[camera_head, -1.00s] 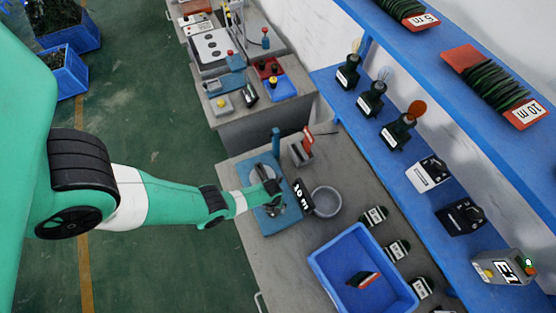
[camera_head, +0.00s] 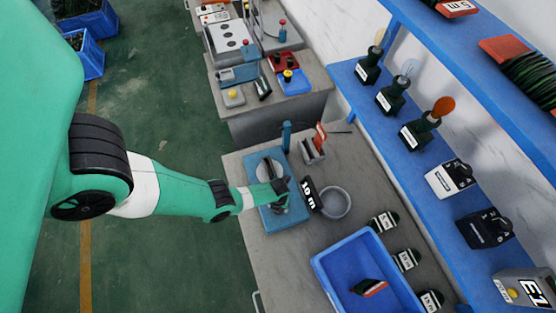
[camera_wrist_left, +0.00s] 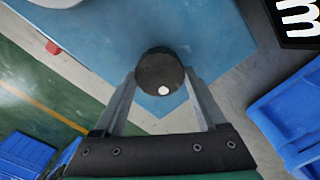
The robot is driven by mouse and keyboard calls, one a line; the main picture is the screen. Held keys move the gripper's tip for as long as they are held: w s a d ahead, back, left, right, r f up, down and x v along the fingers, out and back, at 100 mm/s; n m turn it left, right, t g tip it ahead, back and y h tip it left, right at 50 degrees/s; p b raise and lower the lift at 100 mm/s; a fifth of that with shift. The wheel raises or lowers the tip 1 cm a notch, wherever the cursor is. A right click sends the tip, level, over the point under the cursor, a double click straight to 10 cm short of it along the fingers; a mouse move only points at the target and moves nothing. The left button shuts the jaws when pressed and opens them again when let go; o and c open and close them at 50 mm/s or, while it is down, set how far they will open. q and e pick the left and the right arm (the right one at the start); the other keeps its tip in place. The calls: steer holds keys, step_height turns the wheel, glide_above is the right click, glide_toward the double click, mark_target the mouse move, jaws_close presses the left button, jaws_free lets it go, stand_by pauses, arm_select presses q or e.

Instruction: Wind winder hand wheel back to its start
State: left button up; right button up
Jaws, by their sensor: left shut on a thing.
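The winder is a blue plate (camera_head: 277,217) with a grey round part (camera_head: 268,164) and a blue post (camera_head: 286,137), on the grey bench. In the left wrist view its blue surface (camera_wrist_left: 195,25) lies below the gripper. My left gripper (camera_head: 284,197) is over the winder. In the left wrist view the left gripper (camera_wrist_left: 160,85) is shut on a dark round knob (camera_wrist_left: 158,66), which sits between its two fingers. The gripper and arm hide part of the winder in the head view. My right gripper is not in view.
A black "10 m" sign (camera_head: 310,194) and a grey ring-shaped bowl (camera_head: 336,203) stand close right of the gripper. A blue bin (camera_head: 338,263) holds a dark, red-edged item. Several labelled dark items line the bench. A blue shelf (camera_head: 440,208) runs along the right.

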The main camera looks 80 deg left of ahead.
arm_select(q)
steer(key=shift+c, duration=1.2)
